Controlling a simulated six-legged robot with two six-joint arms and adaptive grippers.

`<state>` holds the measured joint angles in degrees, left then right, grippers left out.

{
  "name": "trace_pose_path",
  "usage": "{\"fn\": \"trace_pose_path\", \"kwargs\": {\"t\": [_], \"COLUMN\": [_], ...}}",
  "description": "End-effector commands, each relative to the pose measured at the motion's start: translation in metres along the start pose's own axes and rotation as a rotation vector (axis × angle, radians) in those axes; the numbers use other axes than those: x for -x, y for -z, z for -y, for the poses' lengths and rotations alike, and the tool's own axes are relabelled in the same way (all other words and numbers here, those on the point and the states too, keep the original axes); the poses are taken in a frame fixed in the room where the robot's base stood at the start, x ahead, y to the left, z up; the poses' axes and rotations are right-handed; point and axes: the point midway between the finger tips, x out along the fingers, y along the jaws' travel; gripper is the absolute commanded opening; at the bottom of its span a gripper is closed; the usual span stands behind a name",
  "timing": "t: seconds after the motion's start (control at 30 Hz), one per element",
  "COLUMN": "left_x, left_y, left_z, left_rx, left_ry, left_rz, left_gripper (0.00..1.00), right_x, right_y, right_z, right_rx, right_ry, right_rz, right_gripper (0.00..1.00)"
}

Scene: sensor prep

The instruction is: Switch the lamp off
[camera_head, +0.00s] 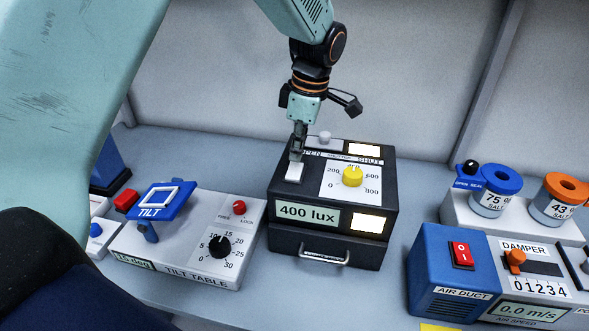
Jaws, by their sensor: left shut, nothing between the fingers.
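The lamp box (331,185) is black and stands mid-bench, with a "400 lux" display (308,214), a yellow dial (353,176) and bright, lit panels (368,223). A small white switch (295,172) sits on the left of its sloped top. My left gripper (297,155) points down at the switch, shut and empty. Its fingertips are at or just above the switch's far edge; I cannot tell whether they touch. The right gripper is not in view.
The tilt table unit (182,240) stands to the left, with a blue tilt plate and a black dial. To the right are the blue air duct box (453,270) with a red switch, a damper panel (525,262) and salt jars (495,190). A low handle (323,257) juts from the lamp box front.

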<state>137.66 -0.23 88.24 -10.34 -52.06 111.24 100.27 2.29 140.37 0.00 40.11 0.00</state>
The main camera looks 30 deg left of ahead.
Motion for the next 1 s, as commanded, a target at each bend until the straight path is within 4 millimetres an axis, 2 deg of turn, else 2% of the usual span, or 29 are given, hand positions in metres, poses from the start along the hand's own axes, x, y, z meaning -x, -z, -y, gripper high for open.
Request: {"fn": "trace_pose_path", "kwargs": {"t": [1.0], "left_x": [-0.014], "left_y": [-0.002], "left_z": [0.0], "left_rx": [0.0], "left_ry": [0.001], "left_rz": [-0.001], "left_gripper": [0.0], "right_x": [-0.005], "right_y": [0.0], "right_z": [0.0], "right_rx": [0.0], "right_ry": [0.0], "right_rz": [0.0], "right_gripper": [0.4]}}
